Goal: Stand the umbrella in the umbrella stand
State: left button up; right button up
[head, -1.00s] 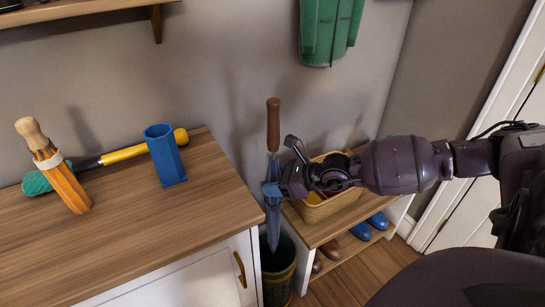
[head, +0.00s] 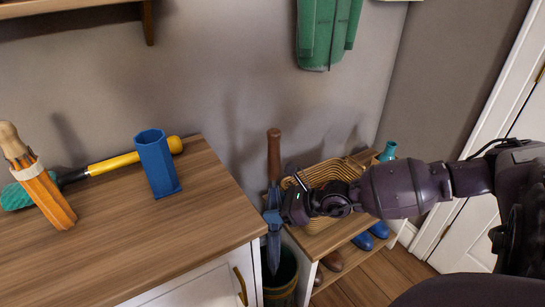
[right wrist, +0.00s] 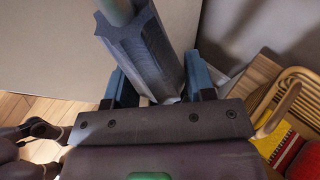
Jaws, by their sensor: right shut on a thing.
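My right gripper (head: 276,217) is shut on the folded blue umbrella (head: 273,245) and holds it upright, brown handle (head: 274,155) up. The umbrella stand (head: 283,291), a dark green bin, is on the floor between the cabinet and the shoe bench. The umbrella's lower end overlaps the stand's opening in the head view and seems to be inside the rim; its depth is unclear. In the right wrist view the umbrella (right wrist: 150,55) lies between the two fingers. My left gripper is not in view.
The cabinet (head: 110,250) at left bears a blue hexagonal holder (head: 157,165), a yellow-handled tool (head: 125,160) and an orange wooden-knobbed object (head: 45,195). A wicker basket (head: 320,175) and a teal bottle (head: 387,152) stand on the bench; shoes (head: 362,240) are below.

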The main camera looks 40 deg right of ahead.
aim_at(274, 233)
notch_tip(274, 233, down, 7)
jog(key=b, duration=0.4)
jog(key=shift+f, duration=0.15)
jog(key=shift+f+b, duration=0.55)
jog(key=shift+f, duration=0.25)
jog(key=shift+f+b, duration=0.4)
jog(key=shift+f, duration=0.15)
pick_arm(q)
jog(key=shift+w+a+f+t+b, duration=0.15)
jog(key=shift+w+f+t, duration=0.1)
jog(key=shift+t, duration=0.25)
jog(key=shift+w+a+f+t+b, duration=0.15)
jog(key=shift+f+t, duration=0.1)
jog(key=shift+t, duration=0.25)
pick_arm(e)
jog(key=shift+f, duration=0.35)
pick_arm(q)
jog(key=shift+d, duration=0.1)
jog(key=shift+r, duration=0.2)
